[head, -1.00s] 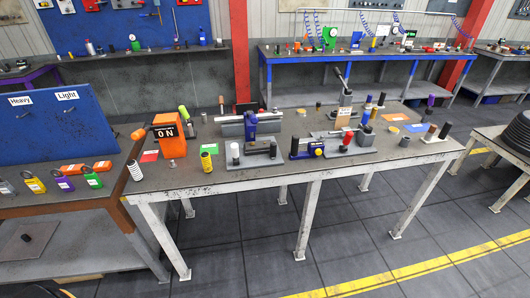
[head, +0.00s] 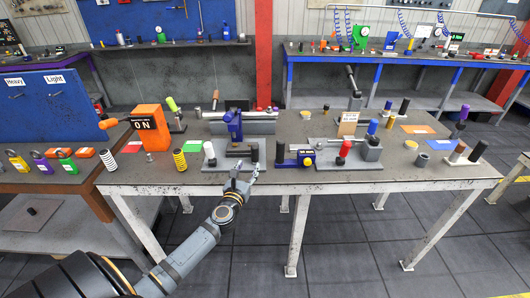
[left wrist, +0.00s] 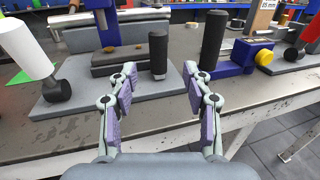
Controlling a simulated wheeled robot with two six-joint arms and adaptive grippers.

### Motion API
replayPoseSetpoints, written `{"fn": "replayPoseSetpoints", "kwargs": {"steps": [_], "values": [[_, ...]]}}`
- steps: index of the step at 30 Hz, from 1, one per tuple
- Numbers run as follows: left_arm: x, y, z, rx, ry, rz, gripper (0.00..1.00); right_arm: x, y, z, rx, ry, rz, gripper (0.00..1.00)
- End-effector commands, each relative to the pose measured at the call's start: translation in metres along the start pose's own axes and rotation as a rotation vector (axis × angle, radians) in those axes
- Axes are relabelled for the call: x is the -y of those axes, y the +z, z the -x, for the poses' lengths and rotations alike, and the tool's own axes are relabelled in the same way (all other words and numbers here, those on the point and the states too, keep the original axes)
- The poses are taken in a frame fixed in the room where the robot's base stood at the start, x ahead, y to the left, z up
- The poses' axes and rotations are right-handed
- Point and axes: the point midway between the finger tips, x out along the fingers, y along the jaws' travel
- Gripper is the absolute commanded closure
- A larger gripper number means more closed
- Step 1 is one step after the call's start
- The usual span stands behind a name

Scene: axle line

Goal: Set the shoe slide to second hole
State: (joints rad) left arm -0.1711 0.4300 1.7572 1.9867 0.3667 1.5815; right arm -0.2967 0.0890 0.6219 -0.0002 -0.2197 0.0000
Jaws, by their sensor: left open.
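My left gripper (head: 242,182) is open and empty at the front edge of the bench; its two fingers (left wrist: 160,100) also show in the left wrist view. Beyond them stands a grey base plate (left wrist: 75,98) with a dark bar (left wrist: 118,62), an upright black knob (left wrist: 158,52) and a white-handled lever (left wrist: 28,50). To the right is a blue block (left wrist: 238,52) with a yellow knob (left wrist: 265,57) and a black upright handle (left wrist: 213,40), just beyond the right finger. The blue block (head: 300,159) shows in the head view. I cannot tell which part is the shoe slide; no holes are discernible.
A red-handled lever (head: 345,149) stands right of the blue block. The bench's front strip (left wrist: 160,137) is clear.

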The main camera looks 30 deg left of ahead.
Motion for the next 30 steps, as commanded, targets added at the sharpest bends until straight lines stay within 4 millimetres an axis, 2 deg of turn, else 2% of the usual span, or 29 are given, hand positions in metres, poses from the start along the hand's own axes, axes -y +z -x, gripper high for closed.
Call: {"fn": "replayPoseSetpoints", "kwargs": {"steps": [5,10,18,23,30], "values": [[0.0,0.001,-0.009,0.001,0.002,0.002,0.5,0.016,0.015,0.002,0.023,-0.019,-0.007,1.0],[0.0,0.001,-0.042,0.002,0.002,0.001,0.5,0.015,0.014,0.003,0.021,-0.018,-0.007,1.0],[0.0,-0.002,-0.092,0.0,0.001,-0.001,0.5,0.006,-0.001,-0.004,-0.003,-0.006,-0.003,1.0],[0.001,-0.001,-0.104,-0.001,-0.001,-0.002,0.5,0.006,0.0,-0.005,-0.001,-0.006,-0.003,1.0],[0.001,-0.001,-0.105,-0.002,-0.001,-0.003,0.5,0.006,0.003,-0.005,0.004,-0.007,-0.003,1.0]]}}
